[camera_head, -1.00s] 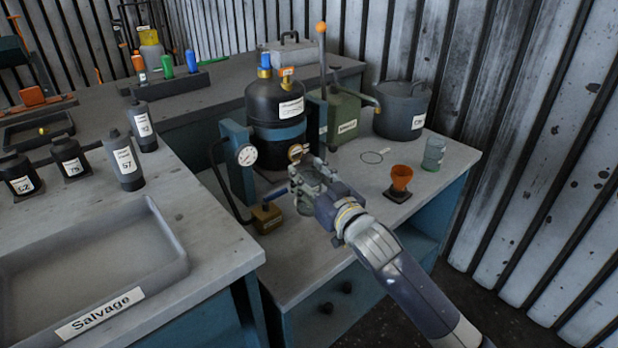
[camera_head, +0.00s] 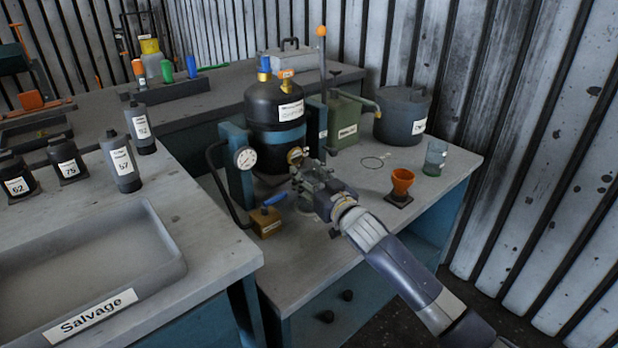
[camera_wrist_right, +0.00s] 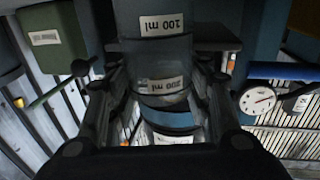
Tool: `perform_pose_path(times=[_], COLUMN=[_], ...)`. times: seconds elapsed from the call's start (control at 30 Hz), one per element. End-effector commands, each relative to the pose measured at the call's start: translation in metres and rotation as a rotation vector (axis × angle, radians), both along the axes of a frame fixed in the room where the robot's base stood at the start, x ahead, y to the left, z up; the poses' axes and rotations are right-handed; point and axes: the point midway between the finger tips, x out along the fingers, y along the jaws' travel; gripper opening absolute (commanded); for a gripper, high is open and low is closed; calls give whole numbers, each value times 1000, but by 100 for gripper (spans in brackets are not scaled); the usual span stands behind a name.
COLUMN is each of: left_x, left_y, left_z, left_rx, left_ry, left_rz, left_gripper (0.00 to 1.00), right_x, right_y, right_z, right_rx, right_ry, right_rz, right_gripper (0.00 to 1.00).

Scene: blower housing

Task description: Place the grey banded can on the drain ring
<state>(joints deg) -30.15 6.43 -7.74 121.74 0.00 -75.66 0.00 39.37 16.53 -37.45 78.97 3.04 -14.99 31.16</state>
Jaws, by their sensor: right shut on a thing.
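My right gripper (camera_head: 312,180) is in front of the dark tank (camera_head: 270,110) with a blue band, close to its brass fitting. In the right wrist view its fingers (camera_wrist_right: 160,105) are closed around a grey, partly see-through vessel (camera_wrist_right: 160,52) with labels 100 ml and 200 ml. I take this as the grey banded can, though its outline is mostly hidden by the gripper in the head view. A thin ring (camera_head: 372,163), apparently the drain ring, lies flat and empty on the bench, right of and behind the gripper. My left gripper is not in view.
An orange funnel (camera_head: 402,182) on a dark base and a clear glass (camera_head: 435,158) stand right of the ring. A grey lidded pot (camera_head: 403,115) and green box (camera_head: 343,120) stand behind. A pressure gauge (camera_head: 245,157) and brown block (camera_head: 266,222) are left of the gripper.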

Motion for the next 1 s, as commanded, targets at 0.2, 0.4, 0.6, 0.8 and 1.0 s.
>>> perform_pose_path(times=[0.2, 0.4, 0.6, 0.8, 1.0], left_x=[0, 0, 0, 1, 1], left_y=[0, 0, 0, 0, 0], left_z=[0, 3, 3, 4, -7], left_rx=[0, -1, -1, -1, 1], left_ry=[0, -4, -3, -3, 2], left_rz=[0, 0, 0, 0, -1], left_gripper=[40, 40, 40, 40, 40], right_x=[0, 0, 0, 0, -14], right_y=[0, 0, 0, 0, -7], right_z=[2, -2, -2, 0, 1], right_rx=[1, 0, 0, -1, 1], right_ry=[-3, 0, 0, -1, 0], right_rz=[0, 0, 0, 0, 0], right_gripper=[3, 62, 66, 66, 66])
